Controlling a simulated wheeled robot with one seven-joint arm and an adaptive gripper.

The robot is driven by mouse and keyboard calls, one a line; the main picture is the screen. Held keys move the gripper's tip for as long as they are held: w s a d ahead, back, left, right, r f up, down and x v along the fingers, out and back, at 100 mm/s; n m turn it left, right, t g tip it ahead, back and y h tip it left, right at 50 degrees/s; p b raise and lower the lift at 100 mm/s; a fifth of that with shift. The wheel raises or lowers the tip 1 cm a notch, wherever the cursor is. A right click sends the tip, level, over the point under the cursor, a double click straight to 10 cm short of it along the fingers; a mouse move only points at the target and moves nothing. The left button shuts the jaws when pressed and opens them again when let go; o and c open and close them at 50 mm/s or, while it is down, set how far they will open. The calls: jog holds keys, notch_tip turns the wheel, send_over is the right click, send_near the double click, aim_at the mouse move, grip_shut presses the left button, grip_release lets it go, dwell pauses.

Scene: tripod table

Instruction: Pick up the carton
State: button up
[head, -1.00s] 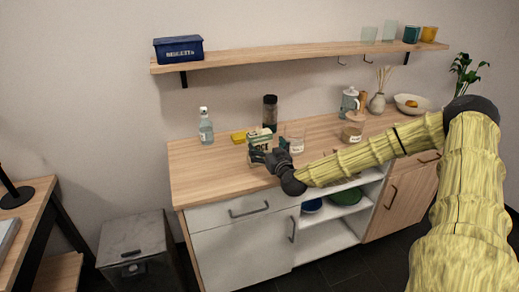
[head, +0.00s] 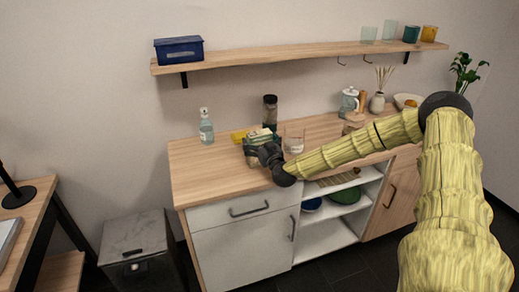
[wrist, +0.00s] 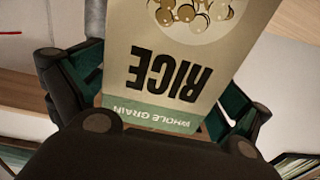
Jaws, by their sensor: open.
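The carton (head: 260,135) is on the counter, partly hidden behind my gripper in the head view, so its exact tilt is hard to tell. In the wrist view the carton (wrist: 170,75) is a cream box with a green band, printed RICE and WHOLE GRAIN, and it appears upside down. My gripper (head: 266,150) is at the front of the carton. In the wrist view its dark fingers (wrist: 155,85) are open, one on each side of the carton. Whether either finger touches it is not clear.
Close around the carton stand a yellow sponge (head: 239,136), a dark-topped bottle (head: 270,108) and a glass jar (head: 294,141). A spray bottle (head: 206,128) stands farther left. The front left of the wooden counter (head: 210,175) is clear. A shelf (head: 300,54) runs above.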

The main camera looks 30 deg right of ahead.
aim_at(263, 135)
jog(key=shift+c, duration=0.4)
jog(key=c, duration=1)
jog(key=shift+r, duration=0.1)
jog(key=shift+r, duration=0.65)
jog(key=shift+s+d+r+b, duration=0.15)
jog(key=shift+r+b, duration=0.15)
jog(key=shift+r, duration=0.25)
jog(key=shift+s+d+r+b, duration=0.15)
jog(key=shift+r+b, duration=0.1)
jog(key=shift+r, duration=0.25)
jog(key=shift+s+d+r+p, duration=0.25)
jog(key=shift+s+d+p, duration=0.25)
jog(key=shift+s+d, duration=1.25)
jog(key=shift+s+d+r+p, duration=0.4)
jog(key=shift+s+d, duration=0.8)
jog(key=shift+s, duration=1.1)
jog(key=shift+s+d+r+p, duration=0.15)
jog(key=shift+s+d+p, duration=0.4)
jog(key=shift+s+d, duration=1.2)
